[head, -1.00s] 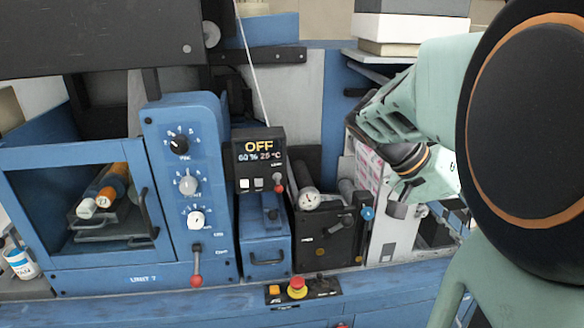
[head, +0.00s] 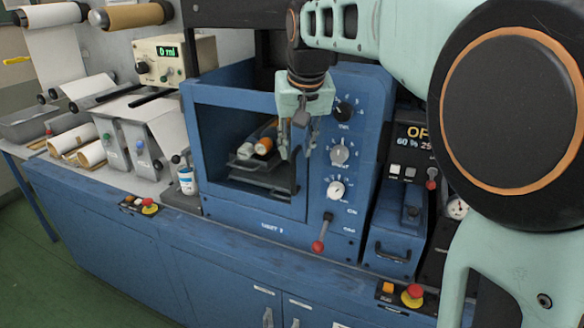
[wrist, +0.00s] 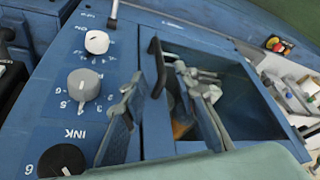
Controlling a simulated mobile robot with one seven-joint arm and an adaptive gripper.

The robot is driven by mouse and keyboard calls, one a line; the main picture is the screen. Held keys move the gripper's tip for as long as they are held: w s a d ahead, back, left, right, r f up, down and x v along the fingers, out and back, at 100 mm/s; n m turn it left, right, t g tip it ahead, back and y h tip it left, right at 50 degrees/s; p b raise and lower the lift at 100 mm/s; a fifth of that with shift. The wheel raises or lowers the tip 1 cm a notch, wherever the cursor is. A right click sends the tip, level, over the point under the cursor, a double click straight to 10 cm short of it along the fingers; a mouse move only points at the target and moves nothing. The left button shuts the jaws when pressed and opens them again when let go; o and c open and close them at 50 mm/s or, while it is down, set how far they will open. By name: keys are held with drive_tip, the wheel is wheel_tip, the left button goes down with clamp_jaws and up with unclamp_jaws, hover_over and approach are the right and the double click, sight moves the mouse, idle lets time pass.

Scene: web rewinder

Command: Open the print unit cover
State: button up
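The print unit cover (head: 253,214) is a blue frame with a large window on the front of the blue print unit. It looks closed, flush with the panel. Its black handle runs along the right side of the frame; its upper part is hidden by my gripper in the head view, and the handle (wrist: 158,68) shows in the wrist view. My gripper (head: 298,150) is in front of the cover's right edge, fingers pointing down. In the wrist view my gripper (wrist: 160,88) is open, one finger on each side of the handle. I cannot tell whether they touch it.
The knob panel (head: 345,130) stands right beside the cover, with a red-tipped lever (head: 320,240) below. Rollers (head: 262,147) show through the window. A white-and-blue can (head: 186,180) stands left of the unit. Emergency-stop boxes (head: 148,207) (head: 412,296) sit on the front ledge.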

sight(294, 169)
drive_tip(key=x, duration=1)
drive_tip(key=shift+d+p, duration=0.1)
drive_tip(key=shift+p, duration=0.2)
clamp_jaws()
